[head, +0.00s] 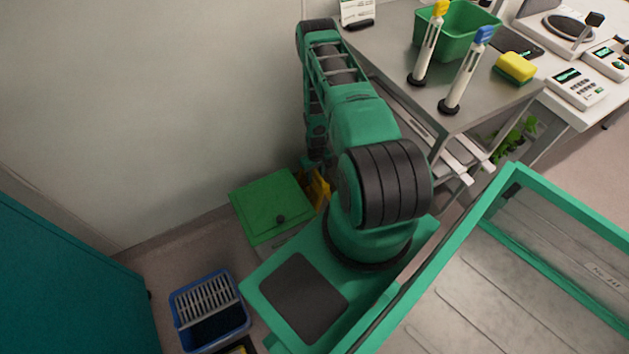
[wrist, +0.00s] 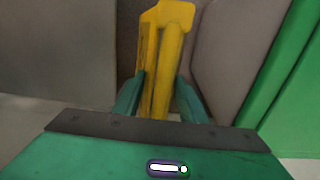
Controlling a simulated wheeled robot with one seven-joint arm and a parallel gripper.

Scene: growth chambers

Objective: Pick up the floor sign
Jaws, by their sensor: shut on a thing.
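The floor sign (wrist: 163,50) is yellow and folded, and stands roughly upright in the wrist view. My gripper (wrist: 160,98) is shut on it, with one green finger on each side of its body. In the head view only a small yellow part of the floor sign (head: 316,188) shows, low down beside a green-lidded box. My arm hides the rest of it and the gripper in that view. I cannot tell whether the sign touches the floor.
The green-lidded box (head: 268,205) is close beside the sign. A steel cart (head: 400,50) with a green bin (head: 461,30) and two pipettes stands at the right. A blue basket (head: 208,308) sits on the floor at lower left. A wall is behind the arm.

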